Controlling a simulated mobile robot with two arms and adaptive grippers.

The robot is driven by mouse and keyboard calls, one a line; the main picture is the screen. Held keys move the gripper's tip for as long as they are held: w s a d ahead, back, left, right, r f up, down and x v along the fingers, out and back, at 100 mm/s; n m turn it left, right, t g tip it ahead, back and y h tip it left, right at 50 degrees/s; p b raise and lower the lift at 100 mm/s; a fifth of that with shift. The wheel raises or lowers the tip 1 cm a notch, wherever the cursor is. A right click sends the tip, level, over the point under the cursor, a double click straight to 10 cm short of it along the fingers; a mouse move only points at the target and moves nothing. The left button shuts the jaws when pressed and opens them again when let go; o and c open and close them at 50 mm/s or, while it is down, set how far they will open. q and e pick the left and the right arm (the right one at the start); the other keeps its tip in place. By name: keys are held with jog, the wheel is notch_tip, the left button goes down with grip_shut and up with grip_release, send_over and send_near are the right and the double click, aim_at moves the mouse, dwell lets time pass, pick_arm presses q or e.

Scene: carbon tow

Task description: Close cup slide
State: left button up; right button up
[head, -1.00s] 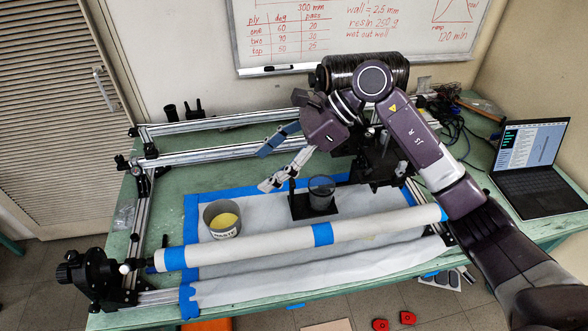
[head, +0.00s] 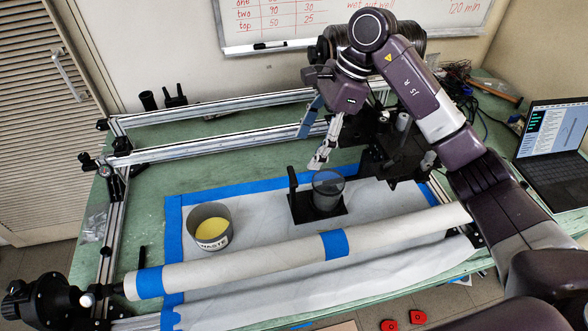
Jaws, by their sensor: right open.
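A clear grey cup (head: 327,190) stands on a black slide base (head: 304,212) on the white sheet. A thin black upright post (head: 293,182) rises at the base's left edge. One finger is blue and one is pale. Whether a finger touches the slide is hard to tell. My left gripper is not in view.
A waste cup (head: 211,240) with yellow contents stands to the left. A long white tube (head: 250,262) with blue tape crosses the front. Metal rails (head: 215,149) run behind. A black carriage (head: 398,150) stands to the right. A laptop (head: 556,150) sits at the far right.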

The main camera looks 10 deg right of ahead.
aim_at(294, 174)
jog(key=p+x, duration=0.2)
jog(key=x, duration=0.5)
jog(key=shift+a+p, duration=0.1)
jog(key=shift+p, duration=0.25)
jog(key=shift+w+a+f, duration=0.1)
jog(key=shift+f, duration=0.4)
jog(key=shift+c, duration=0.5)
